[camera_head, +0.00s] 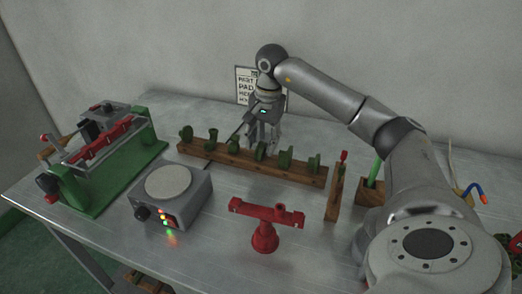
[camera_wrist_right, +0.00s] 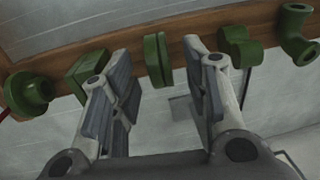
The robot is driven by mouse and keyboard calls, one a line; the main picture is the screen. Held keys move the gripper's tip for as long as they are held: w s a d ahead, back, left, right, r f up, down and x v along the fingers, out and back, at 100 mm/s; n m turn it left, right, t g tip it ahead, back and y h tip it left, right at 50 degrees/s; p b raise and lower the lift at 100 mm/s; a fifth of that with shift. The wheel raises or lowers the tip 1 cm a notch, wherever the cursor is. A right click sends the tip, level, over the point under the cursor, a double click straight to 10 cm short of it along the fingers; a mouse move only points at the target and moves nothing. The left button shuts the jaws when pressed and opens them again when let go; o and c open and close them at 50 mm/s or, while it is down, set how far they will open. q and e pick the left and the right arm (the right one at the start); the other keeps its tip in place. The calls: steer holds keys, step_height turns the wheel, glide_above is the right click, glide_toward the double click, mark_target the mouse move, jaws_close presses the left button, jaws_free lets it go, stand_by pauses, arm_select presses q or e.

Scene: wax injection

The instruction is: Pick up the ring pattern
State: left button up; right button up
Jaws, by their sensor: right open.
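Several green wax patterns stand in a row on a wooden rack (camera_head: 240,163). The middle one, a thin upright disc that looks like the ring pattern (camera_head: 261,151), stands below my right gripper (camera_head: 263,143) in the head view. In the right wrist view this ring pattern (camera_wrist_right: 157,61) is edge-on between the two fingers of my right gripper (camera_wrist_right: 152,75). The fingers are open, with a gap on each side of it. The ring's hole cannot be seen from here. My left gripper is not in view.
A green block pattern (camera_wrist_right: 87,72) is close beside the left finger, and a lobed pattern (camera_wrist_right: 234,46) close to the right finger. A red stand (camera_head: 265,230), a grey hot plate box (camera_head: 180,205) and a green machine (camera_head: 110,170) stand on the metal table.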

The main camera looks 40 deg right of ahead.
step_height(320, 180, down, 2)
steer(key=shift+w+f, duration=0.1)
arm_select(q)
steer(key=shift+w+d, duration=0.15)
steer(key=shift+d, duration=0.15)
arm_select(e)
jaws_close()
arm_select(q)
steer(key=shift+s, duration=0.25)
steer(key=shift+a+r, duration=0.1)
steer(key=shift+a, duration=0.05)
arm_select(e)
steer(key=shift+r, duration=0.2)
